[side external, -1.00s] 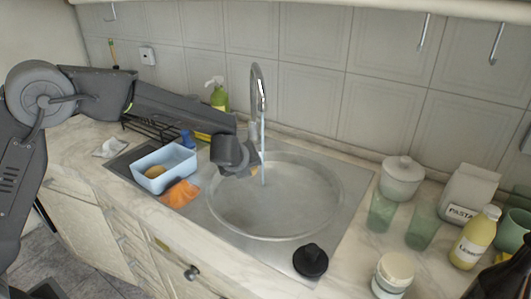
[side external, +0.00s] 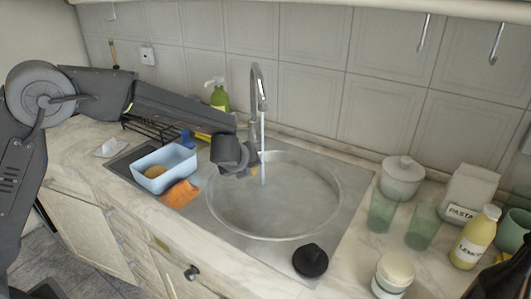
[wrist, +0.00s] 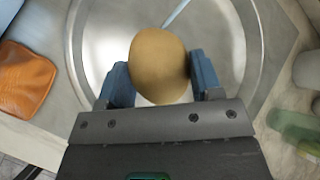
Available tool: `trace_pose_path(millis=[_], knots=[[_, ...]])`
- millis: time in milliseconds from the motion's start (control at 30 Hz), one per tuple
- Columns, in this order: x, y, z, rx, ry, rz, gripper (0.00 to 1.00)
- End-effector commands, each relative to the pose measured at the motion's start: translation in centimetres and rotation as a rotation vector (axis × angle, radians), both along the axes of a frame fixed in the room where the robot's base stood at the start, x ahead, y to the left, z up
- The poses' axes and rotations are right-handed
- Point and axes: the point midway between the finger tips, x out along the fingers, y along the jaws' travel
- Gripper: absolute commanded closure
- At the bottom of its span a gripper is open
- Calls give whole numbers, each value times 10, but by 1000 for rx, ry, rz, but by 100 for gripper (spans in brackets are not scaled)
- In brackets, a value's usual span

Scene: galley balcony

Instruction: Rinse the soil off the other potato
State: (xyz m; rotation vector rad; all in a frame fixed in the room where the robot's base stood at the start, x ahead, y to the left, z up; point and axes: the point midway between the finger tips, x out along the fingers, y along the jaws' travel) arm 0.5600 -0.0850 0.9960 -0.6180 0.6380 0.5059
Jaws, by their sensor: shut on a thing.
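My gripper (wrist: 160,85) is shut on a potato (wrist: 159,62), held between its two blue fingers over the round sink basin (side external: 300,222). The side of the potato facing the wrist camera looks plain tan, with no dark soil visible; its far side is hidden. In the side view my gripper is at the left rim of the basin, beside the running water (side external: 262,150) from the tall tap (side external: 256,85). In the wrist view the stream shows just beyond the potato. Another potato (side external: 154,172) lies in the light blue tub (side external: 178,180) left of the sink.
An orange cloth (side external: 180,194) lies between tub and basin. A black plug-like object (side external: 310,260) sits at the sink's front edge. A green soap bottle (side external: 219,98) stands behind. Green glasses (side external: 382,213), a white lidded pot (side external: 402,178) and a yellow lemon bottle (side external: 474,238) stand at right.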

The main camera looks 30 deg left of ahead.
Motion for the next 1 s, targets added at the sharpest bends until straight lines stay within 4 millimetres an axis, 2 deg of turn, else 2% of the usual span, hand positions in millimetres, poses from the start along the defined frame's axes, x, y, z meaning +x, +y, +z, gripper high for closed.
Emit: trace_pose_path(millis=[167, 700, 1000], knots=[[-6, 0, 5, 0, -1, 0, 67], [-45, 5, 37, 0, -2, 0, 67], [-50, 5, 40, 0, 0, 0, 67]])
